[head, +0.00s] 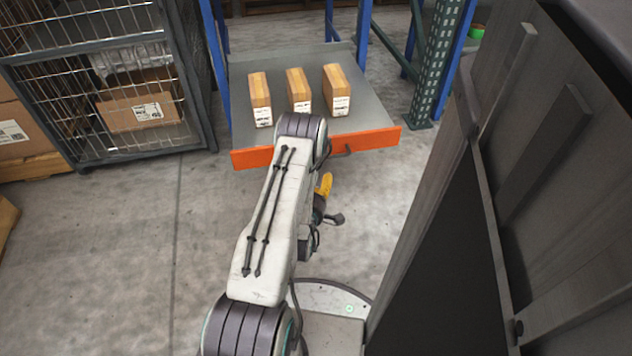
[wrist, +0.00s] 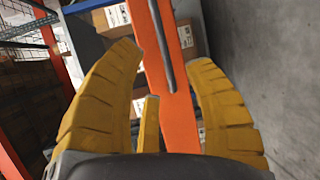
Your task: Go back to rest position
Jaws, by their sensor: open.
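My gripper (wrist: 165,58) is open in the wrist view, with its yellow fingers spread and nothing held. In the head view, a yellow part of my gripper (head: 325,186) shows just right of my arm, in front of the pull-out shelf (head: 240,95). The rest of it is partly hidden by my arm. The shelf's orange front (head: 260,158) carries a dark handle (head: 343,152). The orange front (wrist: 180,110) and its handle (wrist: 161,45) also show beyond the fingers in the wrist view. My gripper looks apart from the handle.
Three tan boxes, left (head: 260,98), middle (head: 298,90) and right (head: 337,90), stand on the shelf. A wire cage (head: 100,80) with cartons is at left. Blue rack posts (head: 455,55) flank the shelf. A tall grey panel (head: 540,170) is close at right.

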